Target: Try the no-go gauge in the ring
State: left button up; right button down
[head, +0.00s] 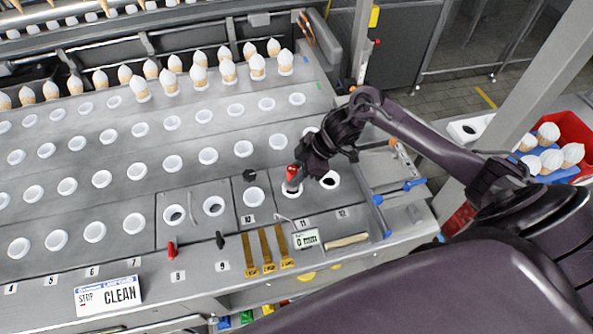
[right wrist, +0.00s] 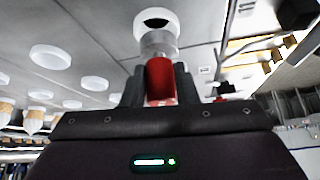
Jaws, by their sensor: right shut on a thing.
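My right gripper (head: 298,168) is shut on the no-go gauge, by its red handle (head: 292,173). The gauge's grey plug end (head: 291,187) points down at the white ring by the number 11. In the right wrist view, my right gripper (right wrist: 160,88) has a finger on each side of the red handle (right wrist: 160,78). The grey plug (right wrist: 158,43) overlaps the near edge of a white ring (right wrist: 156,20) with a dark hole. I cannot tell whether the plug touches or enters it. My left gripper is out of view.
A white ring with a dark hole (head: 330,180) lies just right of the gauge. Yellow strips (head: 268,250), a 0 mm display (head: 306,239) and a wooden-handled tool (head: 347,241) lie in front. Blue-handled clamps (head: 381,200) are at right. Cones (head: 228,71) line the back.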

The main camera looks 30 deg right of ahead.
jog(key=shift+r+p, duration=0.5)
jog(key=shift+r, duration=0.3)
jog(key=shift+r+p, duration=0.35)
jog(key=shift+r, duration=2.15)
